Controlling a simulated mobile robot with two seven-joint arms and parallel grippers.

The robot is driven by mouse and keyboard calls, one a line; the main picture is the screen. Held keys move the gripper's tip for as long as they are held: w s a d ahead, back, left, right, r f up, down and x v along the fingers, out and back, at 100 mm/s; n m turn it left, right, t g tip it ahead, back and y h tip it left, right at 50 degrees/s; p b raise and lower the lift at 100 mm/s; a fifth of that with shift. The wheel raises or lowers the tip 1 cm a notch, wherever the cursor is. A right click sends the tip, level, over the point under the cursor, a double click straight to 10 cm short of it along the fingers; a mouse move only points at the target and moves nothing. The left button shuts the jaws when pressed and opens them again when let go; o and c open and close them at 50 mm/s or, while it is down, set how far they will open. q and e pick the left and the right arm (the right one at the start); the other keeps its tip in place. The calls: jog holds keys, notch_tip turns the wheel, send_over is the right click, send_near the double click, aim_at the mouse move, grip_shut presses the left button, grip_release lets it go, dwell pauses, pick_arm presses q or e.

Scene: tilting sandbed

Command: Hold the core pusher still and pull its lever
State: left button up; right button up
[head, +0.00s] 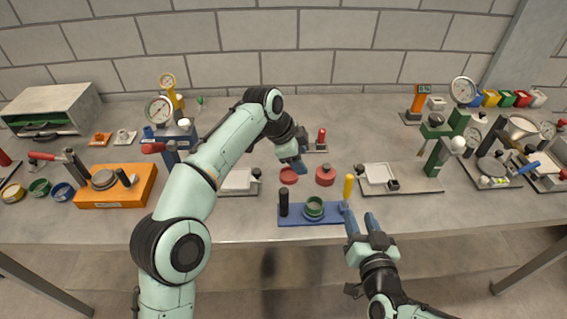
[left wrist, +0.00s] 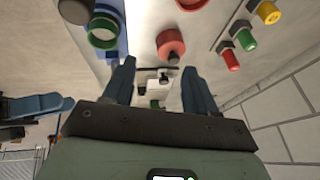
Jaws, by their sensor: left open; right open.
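The core pusher appears to be the blue-based device (head: 290,219) at the front edge of the table. A black post (head: 284,203) stands at its left, a green ring (head: 313,208) sits in the middle, and an upright yellow-handled lever (head: 348,188) is at its right end. The green ring also shows in the left wrist view (left wrist: 103,27). My left gripper (head: 303,151) is open and empty, behind the device above the table. My right gripper (head: 361,219) is open just in front of the lever side; whether it touches the device I cannot tell.
A red disc (head: 288,175) and a red cylinder (head: 325,176) lie behind the device. Trays with white plates flank it, at left (head: 238,184) and right (head: 400,184). An orange-based device (head: 118,188) stands further left. A green gauge stand (head: 446,145) is at right.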

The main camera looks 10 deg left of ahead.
aim_at(284, 200)
pick_arm(q)
jog(key=s+r+n+g+y, duration=0.1)
jog(key=s, duration=0.1)
jog(key=s+a+r+g+y, duration=0.1)
jog(key=s+r, duration=0.1)
jog(key=s, duration=0.1)
jog(key=s+a+r+n+g+y, duration=0.1)
jog(key=s+y, duration=0.1)
jog(key=shift+s+r+n, duration=0.3)
jog(key=shift+s, duration=0.05)
notch_tip(284, 200, down, 13)
jog(key=shift+a+f, duration=0.1)
jog(key=shift+f, duration=0.05)
grip_shut()
pick_arm(e)
jog(key=shift+o, duration=0.6)
